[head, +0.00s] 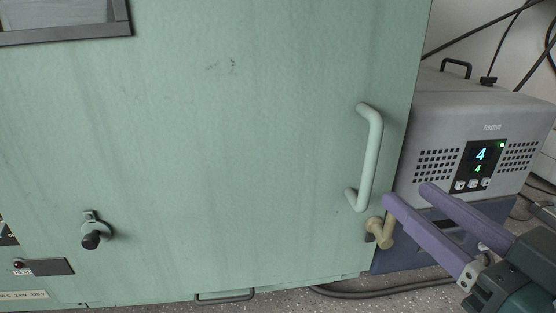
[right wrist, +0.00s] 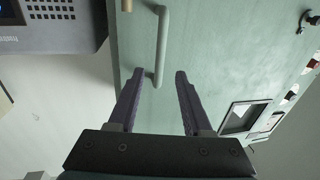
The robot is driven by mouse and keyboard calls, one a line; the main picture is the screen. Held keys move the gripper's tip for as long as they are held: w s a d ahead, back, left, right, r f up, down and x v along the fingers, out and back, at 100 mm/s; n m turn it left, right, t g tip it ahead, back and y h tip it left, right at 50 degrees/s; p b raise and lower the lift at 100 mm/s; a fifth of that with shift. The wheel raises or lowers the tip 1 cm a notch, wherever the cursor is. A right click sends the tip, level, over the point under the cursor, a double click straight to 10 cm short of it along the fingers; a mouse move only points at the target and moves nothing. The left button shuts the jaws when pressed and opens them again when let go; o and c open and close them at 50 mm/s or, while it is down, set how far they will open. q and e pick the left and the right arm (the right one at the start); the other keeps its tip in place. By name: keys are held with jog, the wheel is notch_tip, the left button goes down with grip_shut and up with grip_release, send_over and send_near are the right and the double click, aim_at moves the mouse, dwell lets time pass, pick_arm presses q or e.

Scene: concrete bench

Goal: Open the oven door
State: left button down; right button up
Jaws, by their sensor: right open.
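The oven is a large pale-green cabinet whose door (head: 230,140) fills most of the head view and looks shut. Its upright bar handle (head: 371,150) is near the door's right edge; it also shows in the right wrist view (right wrist: 162,40). A brass-coloured latch (head: 384,234) sits just below the handle. My right gripper (head: 409,194) has purple fingers, open and empty, to the right of the handle's lower end. In the right wrist view its fingertips (right wrist: 159,73) straddle the line of the handle; contact cannot be told. My left gripper is not in view.
A grey control box (head: 440,125) with a lit display stands close to the oven's right side. A black knob (head: 91,240) sticks out at the door's lower left. A framed window (head: 65,37) is at upper left. A dark cable (head: 385,290) lies on the floor.

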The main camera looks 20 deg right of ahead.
aim_at(374, 167)
jog(key=w, duration=0.9)
jog(key=shift+d+r+p, duration=0.1)
jog(key=shift+d+p, duration=0.1)
jog(key=shift+p, duration=0.15)
jog(key=shift+c, duration=0.2)
grip_shut()
dwell(0.6)
